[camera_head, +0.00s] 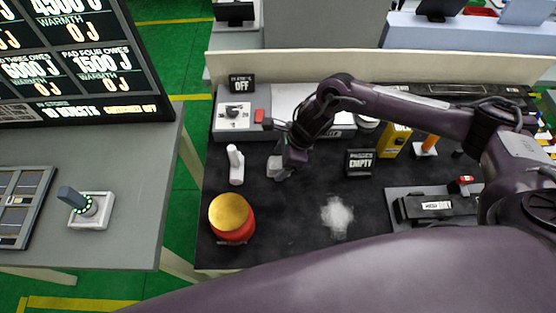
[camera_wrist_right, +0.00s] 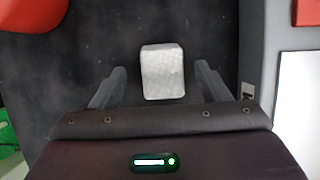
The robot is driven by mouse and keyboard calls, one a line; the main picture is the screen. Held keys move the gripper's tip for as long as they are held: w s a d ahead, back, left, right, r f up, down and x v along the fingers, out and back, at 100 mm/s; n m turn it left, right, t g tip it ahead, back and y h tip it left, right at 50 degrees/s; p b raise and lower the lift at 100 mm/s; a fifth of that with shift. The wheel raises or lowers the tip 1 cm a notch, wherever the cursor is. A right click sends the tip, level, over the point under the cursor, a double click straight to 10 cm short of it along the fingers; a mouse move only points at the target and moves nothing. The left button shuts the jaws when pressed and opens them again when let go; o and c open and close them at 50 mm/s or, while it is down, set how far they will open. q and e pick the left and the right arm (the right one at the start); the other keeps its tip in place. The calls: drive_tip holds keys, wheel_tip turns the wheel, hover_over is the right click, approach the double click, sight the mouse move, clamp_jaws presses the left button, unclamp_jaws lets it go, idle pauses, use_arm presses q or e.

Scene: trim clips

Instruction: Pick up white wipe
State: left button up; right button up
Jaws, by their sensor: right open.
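The white wipe (camera_wrist_right: 162,70) is a small pale textured rectangle on the dark bench top. In the right wrist view it lies between and slightly beyond the two fingers of my right gripper (camera_wrist_right: 158,80), with dark gaps on both sides. In the head view the wipe (camera_head: 274,166) is partly hidden by my right gripper (camera_head: 283,171), which points down over it. My right gripper is open and holds nothing. The exact height of the fingertips above the bench is hard to tell. My left gripper is not in view.
A red button with a yellow top (camera_head: 231,214) and a white upright holder (camera_head: 236,164) stand to the left. A fuzzy white patch (camera_head: 337,216) lies on the dark bench. A black sign reading empty (camera_head: 360,162) and a yellow box (camera_head: 394,140) stand to the right.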

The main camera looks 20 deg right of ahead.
sight(278, 162)
drive_tip(key=shift+x, duration=1)
drive_tip(key=shift+r, duration=0.1)
drive_tip(key=c, duration=0.6)
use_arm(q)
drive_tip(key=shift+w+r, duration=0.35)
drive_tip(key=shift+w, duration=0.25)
use_arm(e)
drive_tip(key=shift+w, duration=0.1)
drive_tip(key=c, duration=0.5)
drive_tip(key=shift+o, duration=0.2)
drive_tip(key=shift+r, duration=0.15)
